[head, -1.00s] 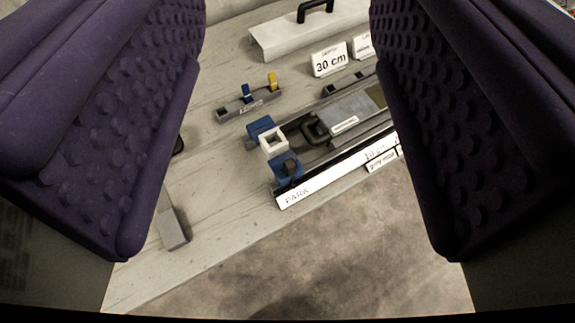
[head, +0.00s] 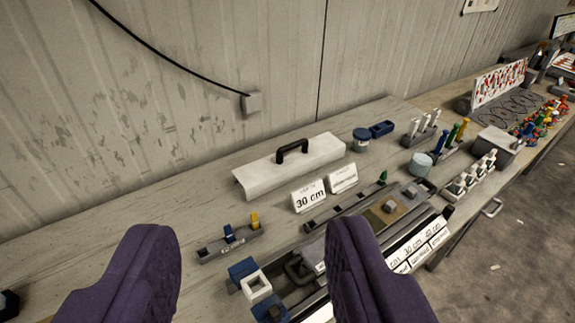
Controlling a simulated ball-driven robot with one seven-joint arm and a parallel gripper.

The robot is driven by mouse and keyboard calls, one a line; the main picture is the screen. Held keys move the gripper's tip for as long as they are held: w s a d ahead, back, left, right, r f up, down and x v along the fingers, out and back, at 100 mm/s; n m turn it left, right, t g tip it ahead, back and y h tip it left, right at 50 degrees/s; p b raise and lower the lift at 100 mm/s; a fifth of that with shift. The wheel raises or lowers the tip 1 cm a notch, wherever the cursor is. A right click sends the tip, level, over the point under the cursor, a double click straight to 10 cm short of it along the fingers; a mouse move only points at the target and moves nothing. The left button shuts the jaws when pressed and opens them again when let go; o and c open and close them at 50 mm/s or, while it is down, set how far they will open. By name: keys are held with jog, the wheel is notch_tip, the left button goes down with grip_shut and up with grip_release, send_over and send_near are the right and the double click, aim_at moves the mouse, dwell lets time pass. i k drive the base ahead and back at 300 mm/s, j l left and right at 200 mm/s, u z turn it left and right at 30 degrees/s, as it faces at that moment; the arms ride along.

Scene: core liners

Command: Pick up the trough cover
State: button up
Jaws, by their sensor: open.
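The trough cover (head: 262,174) is a long pale-grey lid with a black arched handle (head: 292,149) on top. It rests on the bench near the wall, beyond my gripper in the head view. My gripper (head: 250,262) shows as two purple padded fingers at the bottom of the view.
Two sign cards, one reading 30 cm (head: 309,196), stand just in front of the cover. A small rack with blue and yellow pegs (head: 229,243) and a trough assembly (head: 415,225) lie nearer. Bare bench (head: 120,215) lies left.

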aim_at(293, 161)
jog(key=i+l+u, duration=0.1)
jog(key=i+l, duration=0.55)
jog(key=i+l+u, duration=0.15)
jog(key=i+l, duration=0.9)
jog(key=i, duration=0.15)
